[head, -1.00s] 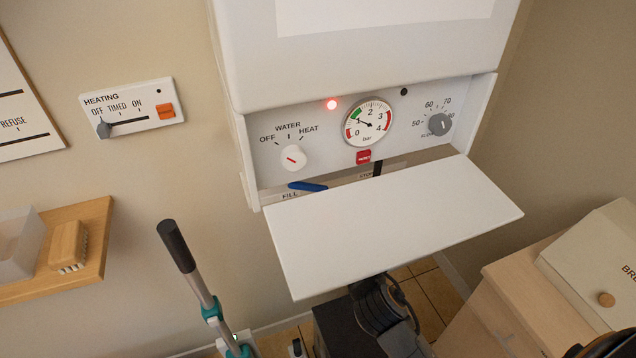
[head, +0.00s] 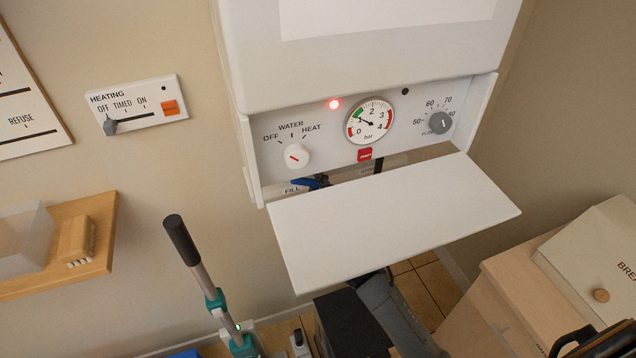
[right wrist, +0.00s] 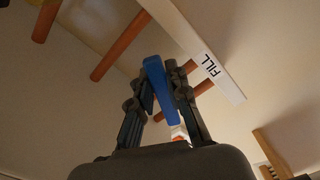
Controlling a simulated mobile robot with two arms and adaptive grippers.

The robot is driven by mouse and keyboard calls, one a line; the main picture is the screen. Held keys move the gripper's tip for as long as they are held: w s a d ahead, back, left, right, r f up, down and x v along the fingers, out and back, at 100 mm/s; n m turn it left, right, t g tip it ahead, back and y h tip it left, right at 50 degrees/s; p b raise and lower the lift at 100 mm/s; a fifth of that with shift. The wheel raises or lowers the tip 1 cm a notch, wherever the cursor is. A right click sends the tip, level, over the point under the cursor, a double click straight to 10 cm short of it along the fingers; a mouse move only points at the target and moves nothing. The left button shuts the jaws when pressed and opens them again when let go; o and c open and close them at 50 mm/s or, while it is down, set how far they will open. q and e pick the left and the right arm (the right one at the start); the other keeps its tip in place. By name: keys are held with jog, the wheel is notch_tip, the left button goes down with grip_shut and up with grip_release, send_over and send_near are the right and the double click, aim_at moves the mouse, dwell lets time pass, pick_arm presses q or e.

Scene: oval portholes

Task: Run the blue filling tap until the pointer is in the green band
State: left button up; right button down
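The blue filling tap (head: 304,183) is a lever above the FILL label, in the gap behind the boiler's lowered white flap (head: 395,220). In the right wrist view the blue lever (right wrist: 160,90) lies between the fingers of my right gripper (right wrist: 164,92). The pads sit close against both sides and look shut on it. In the head view only a dark bit of that gripper (head: 323,180) shows; the flap hides most of it. The pressure gauge (head: 370,121) has its black pointer near 1, by the lower end of the green band (head: 358,114). My left gripper is out of view.
A red light (head: 334,104) glows above the white water knob (head: 296,156). A red button (head: 365,154) is under the gauge. Copper-coloured pipes (right wrist: 120,45) hang near the gripper. A pole with a black grip (head: 180,243) stands at the lower left; a wooden cabinet (head: 520,290) is at right.

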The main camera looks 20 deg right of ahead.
dwell(0.4)
jog(key=shift+d+r+n+p, duration=0.15)
jog(key=shift+r+n+p, duration=0.3)
jog(key=shift+n, duration=0.3)
jog(key=shift+d+r+n+p, duration=0.1)
jog(key=shift+r+n+p, duration=0.2)
jog(key=shift+n+p, duration=0.35)
jog(key=shift+r+n+p, duration=0.3)
jog(key=shift+n, duration=0.4)
jog(key=shift+r+n+p, duration=0.25)
jog(key=shift+n+p, duration=0.05)
jog(key=shift+n, duration=0.4)
jog(key=shift+d, duration=0.1)
jog(key=c, duration=1.3)
grip_release()
jog(key=s, duration=0.7)
jog(key=shift+s+d, duration=0.1)
jog(key=shift+s, duration=0.15)
